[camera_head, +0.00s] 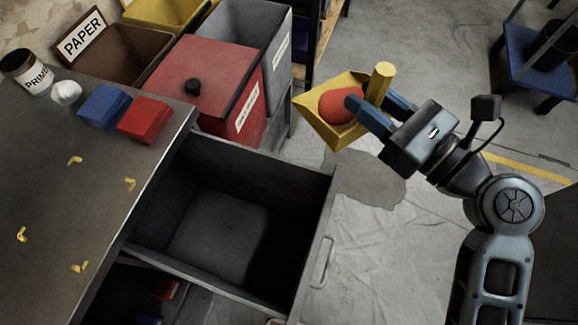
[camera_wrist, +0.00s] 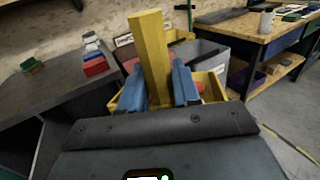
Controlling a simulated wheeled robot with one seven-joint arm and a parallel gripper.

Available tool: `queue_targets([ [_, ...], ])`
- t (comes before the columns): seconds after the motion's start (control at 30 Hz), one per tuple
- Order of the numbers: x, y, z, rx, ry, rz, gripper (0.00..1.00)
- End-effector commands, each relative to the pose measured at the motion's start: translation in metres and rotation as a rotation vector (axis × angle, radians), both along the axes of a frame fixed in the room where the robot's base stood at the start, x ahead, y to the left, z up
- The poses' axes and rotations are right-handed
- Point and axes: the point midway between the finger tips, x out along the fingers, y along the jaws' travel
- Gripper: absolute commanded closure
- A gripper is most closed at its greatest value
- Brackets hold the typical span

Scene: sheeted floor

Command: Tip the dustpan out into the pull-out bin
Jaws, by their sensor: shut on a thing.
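The yellow dustpan (camera_head: 352,136) is in the air, up and right of the pull-out bin in the head view. A red rounded object (camera_head: 338,106) sits in its pan. My gripper (camera_head: 372,104) has blue fingers and is shut on the dustpan's upright yellow handle (camera_head: 382,80). The handle (camera_wrist: 150,55) also shows between the fingers in the wrist view, where the pan is mostly hidden. The pull-out bin (camera_head: 325,240) is an open dark drawer under the worktop. Its visible floor looks empty. The dustpan is beside its far right corner, not over it.
A red lidded bin (camera_head: 205,85), a grey bin (camera_head: 245,35) and a brown paper bin (camera_head: 125,52) stand behind the drawer. The grey worktop (camera_head: 75,170) holds a blue block (camera_head: 103,106), a red block (camera_head: 145,120) and a primer can (camera_head: 25,72). Floor right of the drawer is clear.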

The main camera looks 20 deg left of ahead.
Motion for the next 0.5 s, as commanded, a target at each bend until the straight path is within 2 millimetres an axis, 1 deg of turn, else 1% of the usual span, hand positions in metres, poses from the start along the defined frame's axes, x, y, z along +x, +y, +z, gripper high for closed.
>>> queue_targets([
  [0.03, -0.018, 0.018, 0.008, 0.0, -0.006, 0.089, 1.0],
  [0.07, -0.03, 0.028, 0.013, 0.0, -0.006, 0.144, 1.0],
  [0.1, -0.046, 0.04, 0.019, 0.0, -0.005, 0.215, 1.0],
  [0.17, -0.069, 0.055, 0.026, 0.0, -0.005, 0.316, 1.0],
  [0.2, -0.085, 0.063, 0.031, -0.001, -0.004, 0.378, 1.0],
  [0.3, -0.118, 0.078, 0.039, 0.0, -0.003, 0.512, 1.0],
  [0.4, -0.143, 0.086, 0.043, 0.0, -0.003, 0.606, 1.0],
  [0.5, -0.157, 0.089, 0.046, -0.002, -0.001, 0.66, 1.0],
])
